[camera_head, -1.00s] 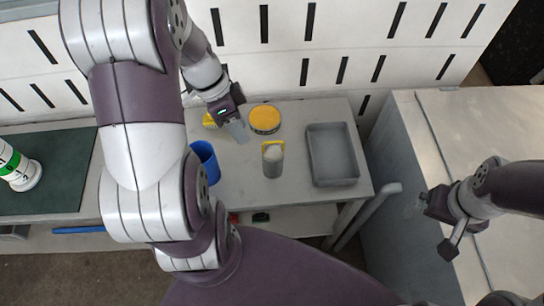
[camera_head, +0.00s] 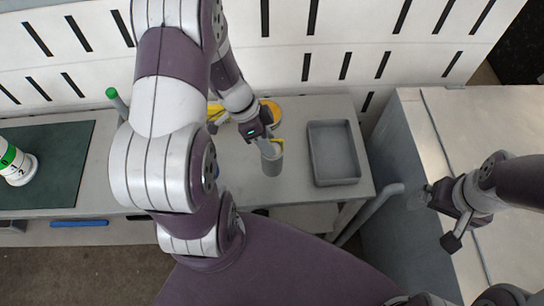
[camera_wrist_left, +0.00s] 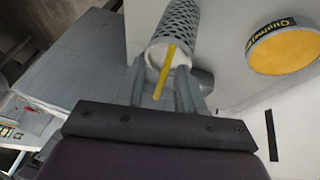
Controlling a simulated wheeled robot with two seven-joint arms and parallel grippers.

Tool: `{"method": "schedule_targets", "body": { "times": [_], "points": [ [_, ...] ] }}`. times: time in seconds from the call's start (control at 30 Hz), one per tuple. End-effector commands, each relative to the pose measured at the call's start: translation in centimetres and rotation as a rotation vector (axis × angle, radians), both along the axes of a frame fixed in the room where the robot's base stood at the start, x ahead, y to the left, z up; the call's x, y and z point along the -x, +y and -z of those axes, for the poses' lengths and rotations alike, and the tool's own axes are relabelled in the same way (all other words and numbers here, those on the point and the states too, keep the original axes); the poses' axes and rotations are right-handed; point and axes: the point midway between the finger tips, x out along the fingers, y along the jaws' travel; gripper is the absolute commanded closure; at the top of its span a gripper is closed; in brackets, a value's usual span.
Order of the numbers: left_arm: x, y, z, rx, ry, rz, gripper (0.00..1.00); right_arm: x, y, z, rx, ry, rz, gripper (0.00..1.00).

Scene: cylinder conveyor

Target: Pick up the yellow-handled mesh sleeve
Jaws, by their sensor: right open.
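The mesh sleeve (camera_head: 272,164) is a grey perforated cylinder with a yellow handle. It stands on the table, left of the grey tray, in the head view. In the left wrist view the sleeve (camera_wrist_left: 176,30) shows its mesh wall and the yellow bar of its handle (camera_wrist_left: 164,72). My left gripper (camera_head: 268,149) is at the top of the sleeve and hides part of it. In the left wrist view its fingers (camera_wrist_left: 160,88) are apart, with the handle between them; contact cannot be told. My right gripper (camera_head: 438,219) is open and empty at the right, over the grey cabinet.
An empty grey tray (camera_head: 333,180) lies right of the sleeve. A yellow round container (camera_wrist_left: 284,50) stands behind it, partly hidden by my arm in the head view. A yellow object (camera_head: 215,112) is left of my wrist. A slotted white wall (camera_head: 370,40) closes the back.

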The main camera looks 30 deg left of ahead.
Motion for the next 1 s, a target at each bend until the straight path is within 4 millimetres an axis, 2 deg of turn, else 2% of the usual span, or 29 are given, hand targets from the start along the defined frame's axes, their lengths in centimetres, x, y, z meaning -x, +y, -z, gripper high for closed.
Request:
{"method": "schedule_targets", "body": {
  "times": [0.03, 0.13, 0.17, 1.0],
  "points": [
    [0.00, 0.00, -0.01, 0.000, 0.000, 0.000, 0.62, 0.00, 0.00, 0.01, 0.000, 0.000, 0.000, 0.00],
    [0.00, 0.01, -0.02, 0.000, 0.000, 0.000, 0.94, 0.00, 0.00, 0.01, 0.000, 0.000, 0.000, 0.00],
    [0.00, 0.01, -0.03, 0.000, 0.000, 0.000, 1.00, 0.00, 0.00, 0.01, 0.000, 0.000, 0.000, 0.00],
    [0.05, 0.01, -0.03, 0.001, 0.001, 0.000, 1.00, 0.00, 0.00, 0.01, 0.000, 0.000, 0.000, 0.00]
  ]
}}
